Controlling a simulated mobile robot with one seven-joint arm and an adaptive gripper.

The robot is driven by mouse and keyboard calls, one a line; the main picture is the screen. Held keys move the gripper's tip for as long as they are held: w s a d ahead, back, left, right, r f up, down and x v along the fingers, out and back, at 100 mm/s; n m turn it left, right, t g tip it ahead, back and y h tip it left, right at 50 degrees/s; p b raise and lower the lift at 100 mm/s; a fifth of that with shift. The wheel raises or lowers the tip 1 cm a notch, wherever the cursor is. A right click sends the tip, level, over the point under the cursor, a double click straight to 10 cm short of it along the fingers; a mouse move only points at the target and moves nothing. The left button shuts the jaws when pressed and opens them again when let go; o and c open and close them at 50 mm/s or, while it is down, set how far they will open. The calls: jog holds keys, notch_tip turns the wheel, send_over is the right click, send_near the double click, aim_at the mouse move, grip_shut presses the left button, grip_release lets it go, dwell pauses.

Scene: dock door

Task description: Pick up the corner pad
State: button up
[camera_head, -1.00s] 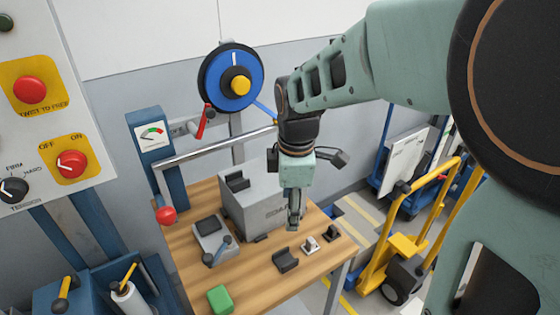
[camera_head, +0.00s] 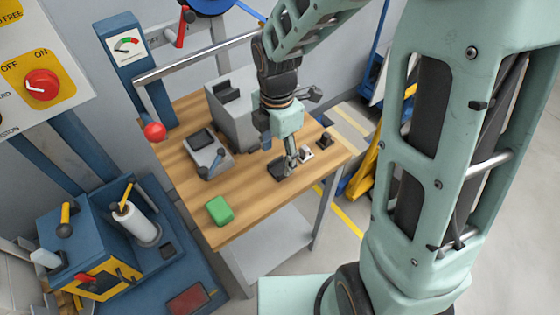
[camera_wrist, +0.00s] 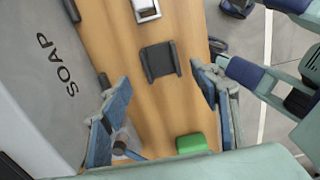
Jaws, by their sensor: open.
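The corner pad appears to be the dark grey channel-shaped piece (camera_head: 277,170) lying on the wooden table near its right front edge. In the wrist view the pad (camera_wrist: 160,62) lies flat between and slightly beyond my fingertips, with raised edges on two sides. My gripper (camera_head: 291,170) points down just above and beside it, partly covering it in the head view. In the wrist view my gripper (camera_wrist: 160,76) is open, with a finger on each side of the pad and nothing held. Whether a fingertip touches the pad cannot be told.
On the table (camera_head: 247,195) are a green block (camera_head: 219,210), a grey device with a lever (camera_head: 207,153), a grey SOAP box (camera_wrist: 45,65), a small white-and-metal piece (camera_head: 306,152) and a black piece (camera_head: 325,139). A metal bar (camera_head: 200,57) crosses behind.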

aim_at(280, 170)
jog(key=f, duration=0.3)
jog(key=shift+d+f, duration=0.3)
jog(key=shift+f, duration=0.05)
jog(key=c, duration=1.1)
jog(key=shift+o, duration=0.2)
jog(key=shift+r, duration=0.1)
